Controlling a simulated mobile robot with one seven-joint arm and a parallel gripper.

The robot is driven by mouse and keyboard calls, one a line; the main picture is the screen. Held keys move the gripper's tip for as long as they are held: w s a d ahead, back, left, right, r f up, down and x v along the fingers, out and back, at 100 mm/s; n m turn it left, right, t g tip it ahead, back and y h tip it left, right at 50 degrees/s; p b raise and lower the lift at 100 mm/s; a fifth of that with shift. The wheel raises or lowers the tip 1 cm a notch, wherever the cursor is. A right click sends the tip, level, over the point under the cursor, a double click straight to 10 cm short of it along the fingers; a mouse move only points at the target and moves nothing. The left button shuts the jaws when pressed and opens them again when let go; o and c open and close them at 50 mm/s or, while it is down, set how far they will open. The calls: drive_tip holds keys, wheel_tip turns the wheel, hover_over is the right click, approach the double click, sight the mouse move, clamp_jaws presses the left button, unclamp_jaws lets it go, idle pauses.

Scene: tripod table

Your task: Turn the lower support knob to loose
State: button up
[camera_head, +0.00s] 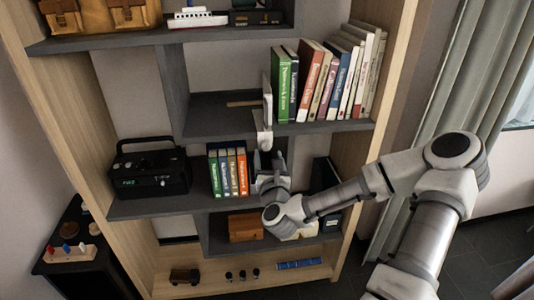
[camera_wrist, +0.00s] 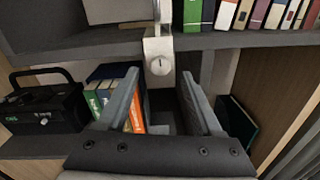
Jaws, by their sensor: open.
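The lower support knob (camera_wrist: 160,65) is a round silver-grey disc with a short dark upright slot mark. It sits on a white bracket (camera_wrist: 158,46) that hangs at the front edge of the middle shelf. The bracket also shows in the head view (camera_head: 264,141), where the knob's face cannot be made out. My gripper (camera_wrist: 160,84) is open and empty. In the wrist view the knob appears between and just above its two fingertips, apart from both. In the head view my gripper (camera_head: 269,160) is just below the bracket, in front of the shelf opening.
Upright books (camera_head: 312,82) stand on the shelf above, right of the bracket. Smaller books (camera_head: 227,172) and a black radio (camera_head: 150,172) stand on the lower shelf to the left. A wooden box (camera_head: 245,227) sits below. The shelf edge (camera_wrist: 240,40) runs close over my fingers.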

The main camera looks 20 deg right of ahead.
sight(266, 147)
drive_tip(key=shift+x, duration=1.9)
drive_tip(key=shift+c, duration=0.4)
clamp_jaws()
